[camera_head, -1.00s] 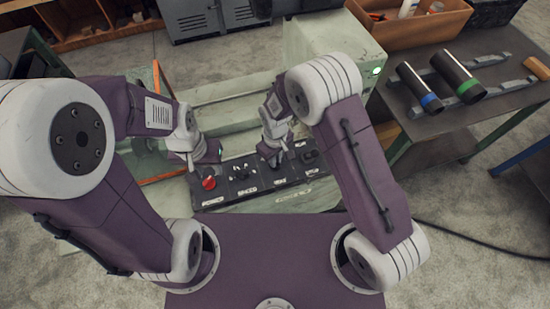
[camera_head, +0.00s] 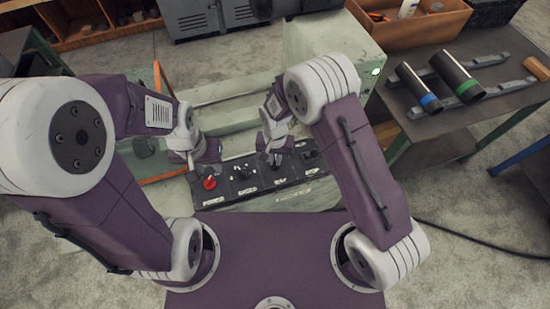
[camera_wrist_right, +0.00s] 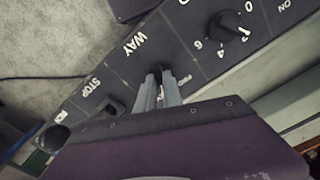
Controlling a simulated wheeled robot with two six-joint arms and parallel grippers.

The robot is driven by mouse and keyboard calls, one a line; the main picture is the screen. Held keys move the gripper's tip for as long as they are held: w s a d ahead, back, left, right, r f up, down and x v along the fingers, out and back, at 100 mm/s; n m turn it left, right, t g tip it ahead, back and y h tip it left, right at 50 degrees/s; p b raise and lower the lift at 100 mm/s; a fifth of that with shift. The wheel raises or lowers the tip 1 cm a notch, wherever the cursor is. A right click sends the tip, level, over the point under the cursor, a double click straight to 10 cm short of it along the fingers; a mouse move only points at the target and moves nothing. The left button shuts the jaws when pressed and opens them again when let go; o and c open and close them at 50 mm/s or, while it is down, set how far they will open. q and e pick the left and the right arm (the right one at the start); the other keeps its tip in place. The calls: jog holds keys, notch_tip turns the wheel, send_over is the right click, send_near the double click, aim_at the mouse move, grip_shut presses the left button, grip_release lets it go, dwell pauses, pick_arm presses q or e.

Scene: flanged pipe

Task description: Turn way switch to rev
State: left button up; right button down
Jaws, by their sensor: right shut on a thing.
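The control panel (camera_head: 226,199) is a dark strip with several knobs and white labels, on the front of the pale green machine. In the right wrist view, the way switch (camera_wrist_right: 159,68) is a small dark knob beside the WAY label, mostly hidden by my fingers. My right gripper (camera_wrist_right: 158,82) is shut on it; the head view shows this gripper (camera_head: 275,160) at the panel's middle. Which marking the switch points to is not readable. My left gripper (camera_head: 192,162) hangs near the panel's left end, above the red knob (camera_head: 209,183); its jaw opening is unclear.
The numbered speed knob (camera_wrist_right: 228,26) sits on one side of the way switch, and the stop control (camera_wrist_right: 114,105) on the other. At right, a side table (camera_head: 465,121) holds two dark cylinders (camera_head: 455,77) and metal bars. An orange bin (camera_head: 440,25) stands behind.

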aim_at(275, 161)
jog(key=shift+w+a+r+m, duration=0.1)
jog(key=shift+w+m, duration=0.05)
jog(key=shift+m, duration=0.65)
jog(key=c, duration=1.5)
grip_release()
notch_tip(275, 161, up, 9)
jog(key=shift+b, duration=0.35)
jog(key=shift+d, duration=0.2)
